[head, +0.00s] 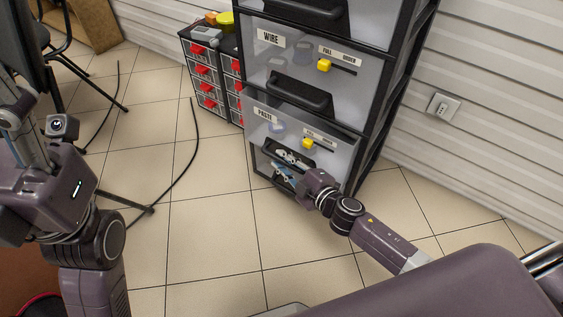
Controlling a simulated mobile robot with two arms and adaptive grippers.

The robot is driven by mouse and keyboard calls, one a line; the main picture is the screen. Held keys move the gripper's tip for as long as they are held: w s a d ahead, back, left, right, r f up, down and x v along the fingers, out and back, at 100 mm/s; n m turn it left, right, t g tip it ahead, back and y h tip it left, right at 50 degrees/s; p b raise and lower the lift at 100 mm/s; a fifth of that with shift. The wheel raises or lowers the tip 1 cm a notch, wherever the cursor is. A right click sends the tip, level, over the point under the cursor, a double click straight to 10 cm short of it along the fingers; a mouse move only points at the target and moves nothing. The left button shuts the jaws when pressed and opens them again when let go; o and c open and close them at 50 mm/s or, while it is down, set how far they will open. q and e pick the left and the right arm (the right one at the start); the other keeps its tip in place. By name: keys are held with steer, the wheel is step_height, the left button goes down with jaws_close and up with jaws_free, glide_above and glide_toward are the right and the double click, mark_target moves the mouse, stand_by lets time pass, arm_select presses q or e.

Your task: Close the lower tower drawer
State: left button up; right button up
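The tower (383,125) is a dark-framed stack of clear-fronted drawers. Its lower drawer (332,163) has a PASTE label and a yellow slider. From this steep angle I cannot tell how far its front stands out from the frame. My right gripper (286,167) is right at the lower part of this drawer's front, reaching in from the lower right. Its pale fingers look spread apart, over the dark handle area. Contact with the drawer is not clear. My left arm is at the left edge, away from the tower; its fingers cannot be made out.
The WIRE drawer (348,83) above looks shut. A small cabinet (204,72) with red-handled drawers stands left of the tower. A wall socket (442,107) is on the right. A black cable (187,152) and chair legs lie at left. The tiled floor (210,235) in front is clear.

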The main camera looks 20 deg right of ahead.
mark_target(294, 154)
steer(key=shift+w+a, duration=0.1)
steer(key=shift+w, duration=0.2)
steer(key=shift+c, duration=0.6)
jaws_close()
steer(key=w+d, duration=0.2)
steer(key=d, duration=0.1)
steer(key=shift+w, duration=0.15)
steer(key=shift+w+d, duration=0.1)
steer(key=shift+d, duration=0.1)
steer(key=shift+o, duration=0.6)
jaws_free()
